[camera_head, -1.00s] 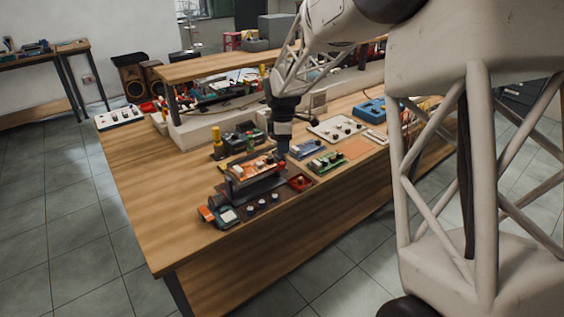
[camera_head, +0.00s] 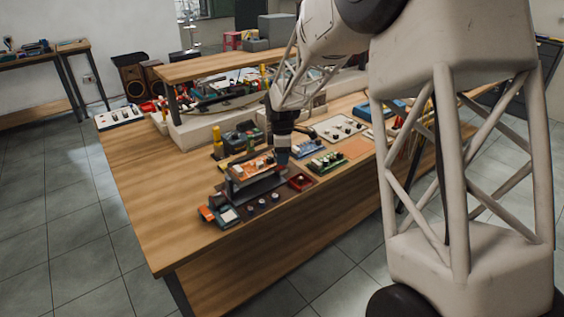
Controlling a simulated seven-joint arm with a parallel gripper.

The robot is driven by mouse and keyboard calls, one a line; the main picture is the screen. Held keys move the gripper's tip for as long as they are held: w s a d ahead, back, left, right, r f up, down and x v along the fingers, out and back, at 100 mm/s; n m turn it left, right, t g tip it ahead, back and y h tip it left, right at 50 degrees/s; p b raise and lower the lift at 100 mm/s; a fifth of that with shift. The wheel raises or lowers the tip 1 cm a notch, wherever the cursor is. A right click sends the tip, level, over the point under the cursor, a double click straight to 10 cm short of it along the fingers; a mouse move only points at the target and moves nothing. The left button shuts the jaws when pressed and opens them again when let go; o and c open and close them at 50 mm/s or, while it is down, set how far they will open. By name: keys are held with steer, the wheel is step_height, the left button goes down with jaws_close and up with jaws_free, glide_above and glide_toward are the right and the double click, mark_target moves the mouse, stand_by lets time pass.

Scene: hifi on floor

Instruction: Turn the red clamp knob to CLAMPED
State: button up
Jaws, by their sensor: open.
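A dark clamp fixture (camera_head: 254,186) stands near the front edge of the wooden bench, with an orange board (camera_head: 256,167) on top. My gripper (camera_head: 282,160) points down at the fixture's right end. The jaws are open, but the fingertips are tiny in this view. The red clamp knob is at that right end, largely hidden by my gripper. I cannot tell whether the fingers touch it or which way it is turned.
A small red tray (camera_head: 301,182) sits just right of the fixture. A meter (camera_head: 228,215) and several round knobs are in front. Green (camera_head: 327,162) and blue boards (camera_head: 306,149) lie to the right. The bench (camera_head: 150,190) is clear at left.

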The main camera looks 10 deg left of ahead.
steer(key=shift+f, duration=1.6)
steer(key=c, duration=0.9)
